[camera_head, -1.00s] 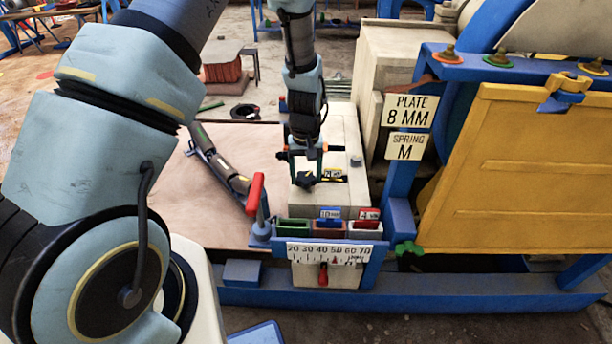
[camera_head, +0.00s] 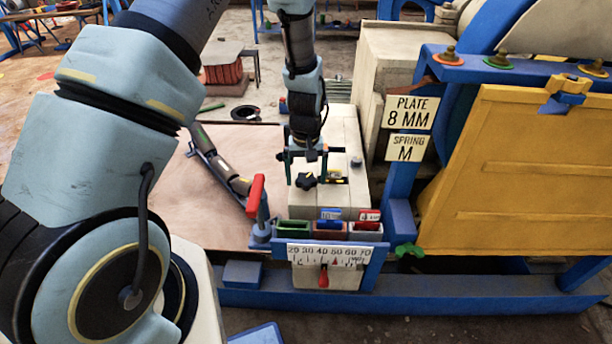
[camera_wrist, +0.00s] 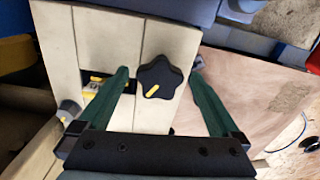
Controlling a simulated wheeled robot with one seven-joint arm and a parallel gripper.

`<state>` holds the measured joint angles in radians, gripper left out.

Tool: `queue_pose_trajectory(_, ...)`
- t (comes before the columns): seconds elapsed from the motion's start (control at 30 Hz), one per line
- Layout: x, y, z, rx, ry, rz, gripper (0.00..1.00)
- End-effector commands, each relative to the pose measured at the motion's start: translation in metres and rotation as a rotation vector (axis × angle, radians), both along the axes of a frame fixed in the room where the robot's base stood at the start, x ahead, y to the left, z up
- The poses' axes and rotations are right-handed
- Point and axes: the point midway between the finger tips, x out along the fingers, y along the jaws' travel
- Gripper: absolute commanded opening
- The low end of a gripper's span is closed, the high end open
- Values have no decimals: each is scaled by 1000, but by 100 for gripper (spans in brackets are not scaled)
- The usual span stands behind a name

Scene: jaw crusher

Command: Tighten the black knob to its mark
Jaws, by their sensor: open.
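The black knob (camera_wrist: 159,78) is star-shaped with a yellow pointer line, and sits on the cream block (camera_wrist: 105,40). In the head view the knob (camera_head: 306,180) is on top of the block, just below my gripper. A dark slot with yellow marks (camera_wrist: 95,84) lies beside the knob; the exact mark is too small to read. My gripper (camera_wrist: 160,76) is open, its two green fingers on either side of the knob with gaps between. In the head view my gripper (camera_head: 306,170) points down over the knob. Whether the fingers reach the knob's height cannot be told.
A red lever (camera_head: 256,195) stands left of the small coloured bins (camera_head: 330,231). A scale with a red pointer (camera_head: 328,254) is at the front. A yellow plate (camera_head: 530,165) on a blue frame stands right. Dark rollers (camera_head: 217,163) lie left on the board.

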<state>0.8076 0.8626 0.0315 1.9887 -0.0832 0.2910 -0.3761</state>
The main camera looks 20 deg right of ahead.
Motion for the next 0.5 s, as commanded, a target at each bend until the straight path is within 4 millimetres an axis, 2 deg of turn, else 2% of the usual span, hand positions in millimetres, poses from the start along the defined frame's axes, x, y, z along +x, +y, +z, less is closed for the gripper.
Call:
queue_pose_trajectory(0.17,0,-1,8,-2,-2,0,99)
queue_pose_trajectory(0.27,0,-1,21,-2,-3,-1,99)
queue_pose_trajectory(0.5,1,-1,67,-4,-4,0,99)
